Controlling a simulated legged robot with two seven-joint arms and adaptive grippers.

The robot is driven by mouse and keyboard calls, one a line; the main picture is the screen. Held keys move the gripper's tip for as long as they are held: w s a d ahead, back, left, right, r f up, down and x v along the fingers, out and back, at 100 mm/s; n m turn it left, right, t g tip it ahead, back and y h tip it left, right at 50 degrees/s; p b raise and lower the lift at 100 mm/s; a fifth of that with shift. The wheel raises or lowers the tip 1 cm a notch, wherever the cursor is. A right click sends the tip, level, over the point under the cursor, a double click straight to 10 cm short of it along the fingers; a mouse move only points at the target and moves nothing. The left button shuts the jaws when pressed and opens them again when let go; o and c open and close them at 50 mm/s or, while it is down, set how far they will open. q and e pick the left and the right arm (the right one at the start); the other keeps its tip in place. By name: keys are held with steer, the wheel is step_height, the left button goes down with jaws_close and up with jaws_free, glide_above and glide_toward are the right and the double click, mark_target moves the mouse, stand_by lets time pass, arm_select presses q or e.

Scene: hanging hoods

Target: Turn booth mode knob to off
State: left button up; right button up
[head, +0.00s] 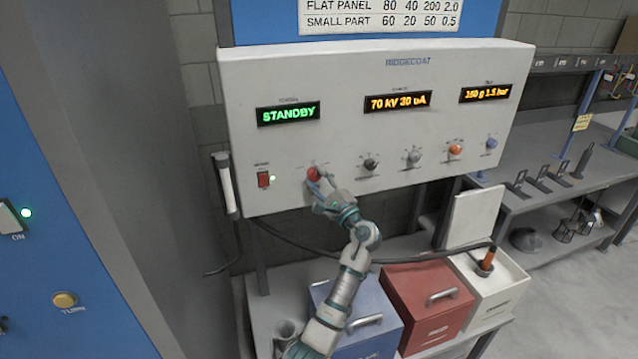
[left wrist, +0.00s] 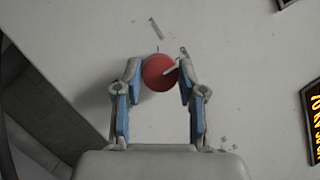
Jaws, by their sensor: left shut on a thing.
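The red mode knob (head: 313,174) sits at the left of the knob row on the white RIDGECOAT control panel (head: 340,140). The green display (head: 288,114) above it reads STANDBY. My left gripper (head: 315,181) is at the panel, shut on the red knob. In the left wrist view the red knob (left wrist: 159,72) lies between the two blue-padded fingers of my left gripper (left wrist: 160,78). My right gripper is not in view.
Dark, grey, orange and blue knobs continue rightward. A cable (head: 400,259) hangs below the panel. Blue, red (head: 428,300) and white bins stand beneath. A grey workbench (head: 560,185) is at right.

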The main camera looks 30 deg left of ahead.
arm_select(q)
steer(key=shift+f, duration=0.1)
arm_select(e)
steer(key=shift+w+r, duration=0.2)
arm_select(q)
steer(key=o, duration=1.1)
steer(key=shift+c, duration=0.2)
steer(key=shift+o, duration=0.4)
steer(key=shift+w, duration=0.1)
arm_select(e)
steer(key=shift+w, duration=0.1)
arm_select(q)
steer(key=shift+d+f, duration=0.1)
steer(key=shift+d, duration=0.15)
steer(key=v, duration=1.1)
steer(key=shift+d, duration=0.3)
steer(key=shift+a, duration=0.15)
